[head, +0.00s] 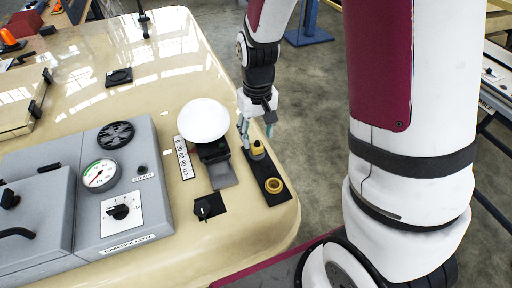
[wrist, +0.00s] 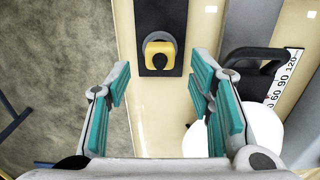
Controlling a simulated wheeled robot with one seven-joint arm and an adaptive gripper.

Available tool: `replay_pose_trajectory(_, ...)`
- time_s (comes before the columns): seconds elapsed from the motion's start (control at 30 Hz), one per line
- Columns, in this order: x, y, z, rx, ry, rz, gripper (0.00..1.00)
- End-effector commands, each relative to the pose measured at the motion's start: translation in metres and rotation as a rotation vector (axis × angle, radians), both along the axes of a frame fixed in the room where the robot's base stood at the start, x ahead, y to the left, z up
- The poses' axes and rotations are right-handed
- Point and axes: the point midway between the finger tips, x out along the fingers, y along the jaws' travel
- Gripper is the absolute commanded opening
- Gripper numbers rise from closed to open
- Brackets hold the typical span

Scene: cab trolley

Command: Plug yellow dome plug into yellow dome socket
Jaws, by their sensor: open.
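The yellow dome plug (head: 257,150) stands at the far end of a black plate on the cream trolley top. In the wrist view the plug (wrist: 159,55) is yellow with a black centre, on a grey round base. The yellow socket (head: 274,185) is an open ring at the near end of the same plate; it is outside the wrist view. My gripper (head: 256,130) is open and empty, just above and behind the plug. In the wrist view the fingers (wrist: 158,85) point toward it, with the plug beyond the fingertips.
A white round dish (head: 204,120) on a black mount stands left of the plate, close to my gripper, beside a numbered scale (head: 185,158). A small black switch (head: 204,209) and a grey gauge box (head: 100,185) are further left. The trolley edge drops to floor at the right.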

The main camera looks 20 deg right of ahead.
Motion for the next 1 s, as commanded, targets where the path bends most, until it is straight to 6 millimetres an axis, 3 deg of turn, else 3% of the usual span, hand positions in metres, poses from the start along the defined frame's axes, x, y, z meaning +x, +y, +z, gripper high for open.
replay_pose_trajectory(0.1,0.001,0.0,-0.019,0.0,0.002,0.0,0.48)
replay_pose_trajectory(0.4,0.001,0.0,-0.044,0.0,0.0,0.0,0.48)
replay_pose_trajectory(1.0,0.0,0.0,-0.048,-0.001,0.0,0.0,0.48)
